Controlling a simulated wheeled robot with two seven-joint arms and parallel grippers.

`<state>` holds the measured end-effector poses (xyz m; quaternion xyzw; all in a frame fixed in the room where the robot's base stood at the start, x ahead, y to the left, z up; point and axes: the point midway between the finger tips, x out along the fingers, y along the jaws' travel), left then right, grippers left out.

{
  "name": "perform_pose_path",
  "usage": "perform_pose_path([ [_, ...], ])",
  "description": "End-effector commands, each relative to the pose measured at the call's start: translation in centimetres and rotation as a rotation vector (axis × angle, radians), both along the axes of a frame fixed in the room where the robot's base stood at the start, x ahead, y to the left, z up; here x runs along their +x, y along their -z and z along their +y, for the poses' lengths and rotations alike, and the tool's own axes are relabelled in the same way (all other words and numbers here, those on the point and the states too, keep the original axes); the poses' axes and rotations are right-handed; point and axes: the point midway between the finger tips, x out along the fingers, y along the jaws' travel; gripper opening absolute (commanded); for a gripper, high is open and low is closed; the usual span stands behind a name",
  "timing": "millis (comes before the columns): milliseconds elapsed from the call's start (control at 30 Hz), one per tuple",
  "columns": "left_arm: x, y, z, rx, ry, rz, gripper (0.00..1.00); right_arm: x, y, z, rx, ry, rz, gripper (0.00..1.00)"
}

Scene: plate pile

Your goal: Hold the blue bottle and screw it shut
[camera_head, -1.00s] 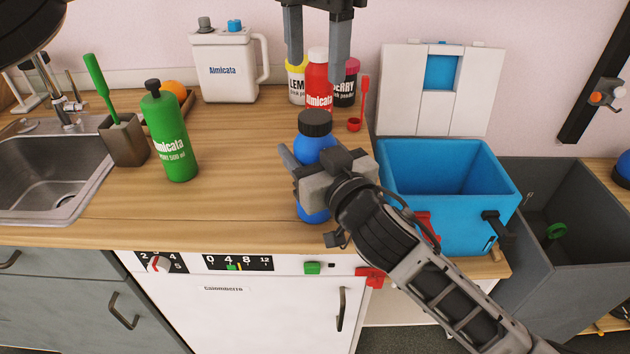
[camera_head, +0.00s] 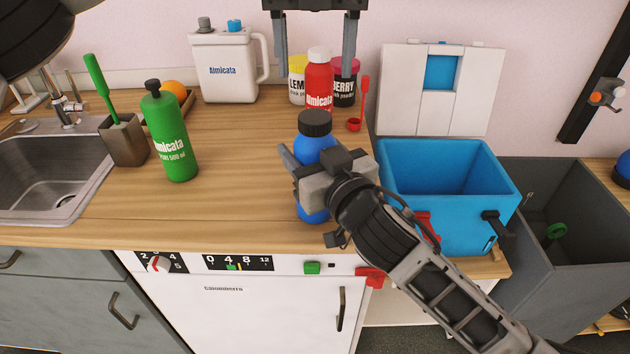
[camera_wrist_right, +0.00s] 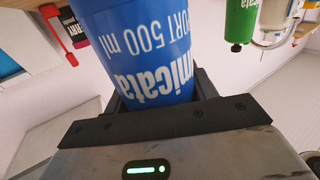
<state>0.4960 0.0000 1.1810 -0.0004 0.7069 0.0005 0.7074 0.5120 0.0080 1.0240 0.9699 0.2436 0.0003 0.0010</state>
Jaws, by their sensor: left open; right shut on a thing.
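The blue bottle (camera_head: 312,146) stands upright near the counter's front edge, with a black cap (camera_head: 315,123) on its top. How tight the cap sits I cannot tell. My right gripper (camera_head: 298,172) is shut around the bottle's body; the blue bottle (camera_wrist_right: 135,40) fills the space between its fingers in the right wrist view. My left gripper (camera_head: 315,62) is open and empty. It points down from the top of the head view, above and behind the bottle, its two fingers wide apart on either side of the red bottle in the picture.
A red bottle (camera_head: 319,85) and two tubs, one yellow-lidded (camera_head: 297,85) and one berry-labelled (camera_head: 345,90), stand behind. A green bottle (camera_head: 170,140) is left, a blue bin (camera_head: 450,215) right. The counter (camera_head: 235,140) between the green and blue bottles is clear.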

Motion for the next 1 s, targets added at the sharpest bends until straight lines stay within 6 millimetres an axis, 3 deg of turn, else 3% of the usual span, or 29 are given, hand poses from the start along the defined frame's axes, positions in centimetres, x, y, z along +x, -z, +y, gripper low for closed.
perform_pose_path([
  [300,0.0,4.8,0.1,0.001,0.001,0.003,0.60,0.0,0.1,0.0,-0.002,0.000,0.001,0.00],
  [500,0.0,7.0,0.0,0.000,0.002,0.002,0.60,0.0,0.1,0.0,-0.002,0.000,0.001,0.00],
  [900,0.0,7.6,0.0,0.000,0.000,0.000,0.60,0.0,0.1,0.0,-0.002,0.000,0.001,0.00],
  [1000,0.0,7.6,0.0,0.000,0.001,0.000,0.32,0.0,0.1,0.0,-0.002,0.000,0.001,0.00],
])
